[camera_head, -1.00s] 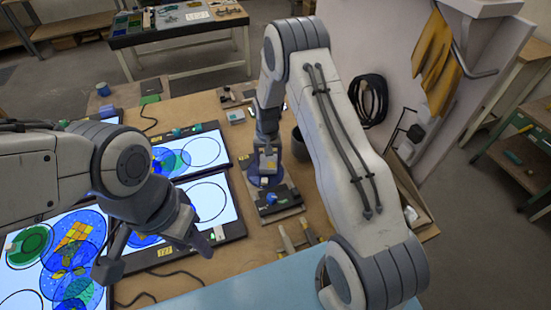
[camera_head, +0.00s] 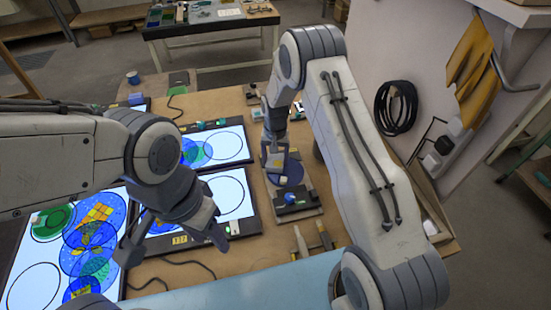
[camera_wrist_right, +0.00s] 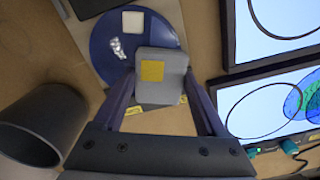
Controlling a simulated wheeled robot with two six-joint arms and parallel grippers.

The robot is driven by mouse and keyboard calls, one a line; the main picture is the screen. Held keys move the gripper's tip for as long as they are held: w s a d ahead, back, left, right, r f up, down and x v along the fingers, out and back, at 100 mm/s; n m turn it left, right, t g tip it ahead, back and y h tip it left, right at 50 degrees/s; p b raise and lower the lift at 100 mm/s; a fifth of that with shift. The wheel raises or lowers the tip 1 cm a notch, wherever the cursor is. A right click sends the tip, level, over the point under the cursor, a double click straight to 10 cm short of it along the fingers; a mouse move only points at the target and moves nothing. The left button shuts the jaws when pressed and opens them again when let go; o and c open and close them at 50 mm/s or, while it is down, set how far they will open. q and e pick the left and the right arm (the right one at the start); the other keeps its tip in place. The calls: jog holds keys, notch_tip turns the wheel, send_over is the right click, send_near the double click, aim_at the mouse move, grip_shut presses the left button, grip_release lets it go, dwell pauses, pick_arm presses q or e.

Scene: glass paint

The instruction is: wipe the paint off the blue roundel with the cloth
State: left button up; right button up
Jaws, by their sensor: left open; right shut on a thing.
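The blue roundel (camera_head: 292,174) lies on a board right of the light panels. It also shows in the wrist view (camera_wrist_right: 106,55), with a whitish-silver paint smear (camera_wrist_right: 119,48) and a pale square (camera_wrist_right: 132,22) on it. My right gripper (camera_head: 275,160) is shut on a grey padded piece with a yellow patch, which seems to be the cloth (camera_wrist_right: 160,92). The cloth overlaps the roundel's near edge in the wrist view, beside the smear; I cannot tell whether it touches. My left gripper (camera_head: 174,248) is open and empty over the table, left of the roundel.
A dark cup (camera_wrist_right: 38,125) stands close beside my right gripper. Lit panels (camera_head: 226,192) with coloured glass discs fill the table's left. A blue knobbed block (camera_head: 290,199) sits just in front of the roundel. Wooden-handled tools (camera_head: 300,242) lie near the front.

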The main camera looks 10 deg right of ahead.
dwell(0.5)
jog(key=shift+f, duration=0.25)
jog(key=shift+f+b, duration=0.25)
jog(key=shift+b, duration=0.2)
dwell(0.5)
